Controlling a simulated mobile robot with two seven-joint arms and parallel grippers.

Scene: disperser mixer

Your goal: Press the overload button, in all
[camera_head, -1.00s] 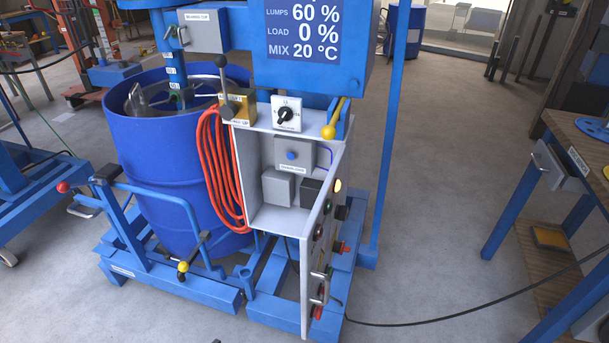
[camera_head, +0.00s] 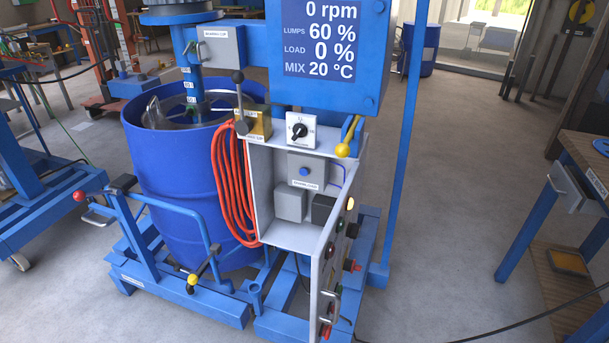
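The open control cabinet (camera_head: 262,190) of the mixer stands near the middle of the view. Inside it, a grey box (camera_head: 322,165) carries a round blue button (camera_head: 304,171), which looks like the overload button. The small label under it is too small to read surely. The cabinet door (camera_head: 319,270) is swung out toward me, with several lamps and buttons on its outer face. Neither of my grippers is in view, and nothing touches the blue button.
The display (camera_head: 318,40) reads 0 rpm. A workbench (camera_head: 585,160) stands right, with open floor between.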

